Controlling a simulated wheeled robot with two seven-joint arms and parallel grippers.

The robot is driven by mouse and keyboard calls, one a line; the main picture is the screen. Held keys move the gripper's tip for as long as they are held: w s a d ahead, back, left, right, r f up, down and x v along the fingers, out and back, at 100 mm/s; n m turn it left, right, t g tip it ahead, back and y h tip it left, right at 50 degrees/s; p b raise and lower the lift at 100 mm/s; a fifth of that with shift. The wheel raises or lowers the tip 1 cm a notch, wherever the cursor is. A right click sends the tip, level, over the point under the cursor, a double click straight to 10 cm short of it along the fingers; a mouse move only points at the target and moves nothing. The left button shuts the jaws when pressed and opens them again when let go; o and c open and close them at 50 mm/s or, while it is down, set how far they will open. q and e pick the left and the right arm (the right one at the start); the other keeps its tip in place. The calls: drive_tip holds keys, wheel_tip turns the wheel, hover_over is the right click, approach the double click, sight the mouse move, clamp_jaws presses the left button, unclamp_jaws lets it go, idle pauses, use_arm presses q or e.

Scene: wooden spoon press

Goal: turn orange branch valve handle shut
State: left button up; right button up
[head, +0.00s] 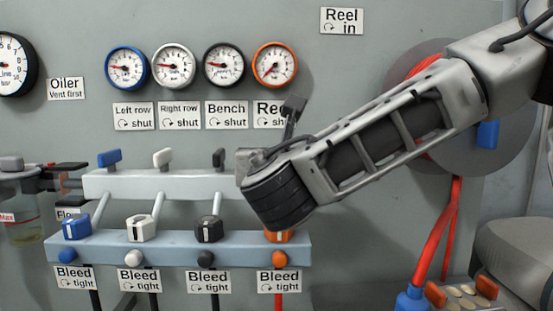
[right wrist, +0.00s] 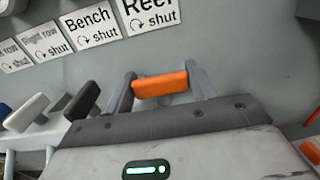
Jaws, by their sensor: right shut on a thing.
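The orange branch valve handle (right wrist: 160,84) shows in the right wrist view, lying across the gap between the two fingers of my right gripper (right wrist: 162,82). The fingers are shut on its two ends. In the head view my right arm hides this handle and the fingertips. The sign above it (right wrist: 150,12) reads "shut" with a turning arrow, its first word partly cut off. My left gripper is not in view.
Blue (head: 109,158), white (head: 162,157) and black (head: 219,157) handles stand left of my right gripper on the white manifold (head: 150,184). Below is a blue-grey rail (head: 180,246) with bleed knobs. A hose reel (head: 400,90) is behind my arm at right.

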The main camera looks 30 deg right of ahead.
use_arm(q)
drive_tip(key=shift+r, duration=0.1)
use_arm(e)
drive_tip(key=o, duration=1)
drive_tip(key=b+v, duration=0.1)
drive_tip(key=v, duration=0.8)
drive_tip(key=shift+f, duration=0.1)
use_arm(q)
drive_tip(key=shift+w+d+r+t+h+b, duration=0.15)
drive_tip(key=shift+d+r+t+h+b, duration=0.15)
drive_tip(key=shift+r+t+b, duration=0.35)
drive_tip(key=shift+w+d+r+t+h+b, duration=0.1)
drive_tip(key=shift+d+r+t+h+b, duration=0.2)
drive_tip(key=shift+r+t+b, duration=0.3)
use_arm(e)
drive_tip(key=shift+v, duration=3.5)
